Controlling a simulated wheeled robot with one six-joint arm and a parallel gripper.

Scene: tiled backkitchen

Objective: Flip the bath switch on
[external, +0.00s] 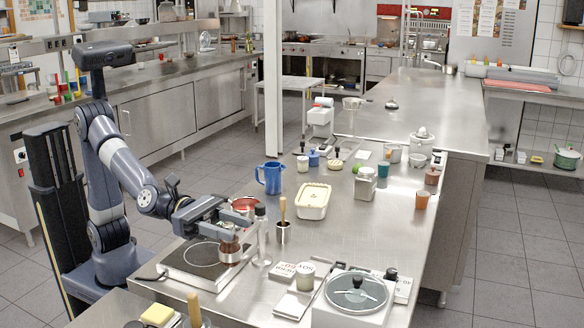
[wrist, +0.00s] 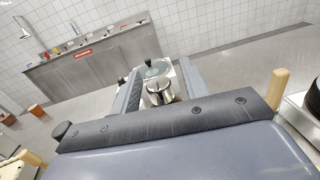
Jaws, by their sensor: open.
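A squat white unit with a round glass lid and dark knob (external: 356,291) stands at the near right of the steel counter; it looks like the bath. It also shows beyond my fingers in the wrist view (wrist: 157,68). I cannot make out its switch in either view. My gripper (external: 238,234) is open over the right edge of the hotplate, left of the bath and apart from it. A small metal pot (wrist: 160,92) appears between the fingers in the wrist view. A brownish pot (external: 230,249) shows below the gripper; contact is unclear.
The hotplate (external: 196,262) lies under my arm. A glass cylinder (external: 262,236) and a metal cup with a wooden-handled tool (external: 283,232) stand close right of the gripper.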

